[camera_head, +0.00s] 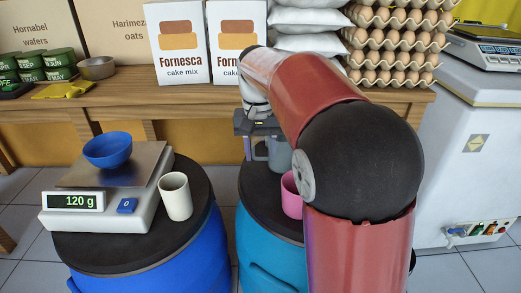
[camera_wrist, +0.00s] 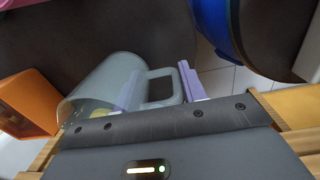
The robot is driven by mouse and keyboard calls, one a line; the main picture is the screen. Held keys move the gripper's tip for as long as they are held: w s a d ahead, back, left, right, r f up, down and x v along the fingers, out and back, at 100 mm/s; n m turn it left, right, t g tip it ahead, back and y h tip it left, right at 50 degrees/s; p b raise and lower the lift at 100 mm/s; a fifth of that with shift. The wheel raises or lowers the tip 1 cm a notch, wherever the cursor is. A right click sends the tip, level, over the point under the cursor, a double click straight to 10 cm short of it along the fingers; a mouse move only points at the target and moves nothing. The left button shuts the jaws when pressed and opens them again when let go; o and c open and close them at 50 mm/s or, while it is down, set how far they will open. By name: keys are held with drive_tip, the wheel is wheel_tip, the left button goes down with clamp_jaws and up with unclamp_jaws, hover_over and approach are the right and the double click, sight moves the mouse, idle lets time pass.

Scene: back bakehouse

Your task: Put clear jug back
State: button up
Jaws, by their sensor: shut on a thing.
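The clear jug (camera_head: 280,153) is a bluish see-through vessel over the far part of the black lid of the teal barrel (camera_head: 262,242). My arm partly hides it in the head view. My gripper (camera_head: 257,150) is at the jug's left side. In the wrist view the jug (camera_wrist: 103,88) lies across the left half, its handle (camera_wrist: 165,86) between my lilac fingers. My gripper (camera_wrist: 163,86) is shut on that handle. One finger shows through the jug's wall. I cannot tell whether the jug's base touches the lid.
A pink mug (camera_head: 291,195) stands close in front of the jug, partly behind my arm. On the blue barrel (camera_head: 160,260) are a scale (camera_head: 145,205) with a blue bowl (camera_head: 108,150), and a white cup (camera_head: 175,196). A wooden counter (camera_head: 180,103) with boxes and egg trays runs behind.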

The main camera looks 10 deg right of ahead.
drive_tip(key=o, duration=1.2)
drive_tip(key=shift+f, duration=0.15)
drive_tip(key=r+p, duration=0.1)
drive_tip(key=r, duration=0.5)
drive_tip(key=r+p, duration=0.1)
drive_tip(key=r, duration=0.5)
drive_tip(key=shift+w+a+r, duration=0.1)
drive_tip(key=shift+a+r, duration=0.1)
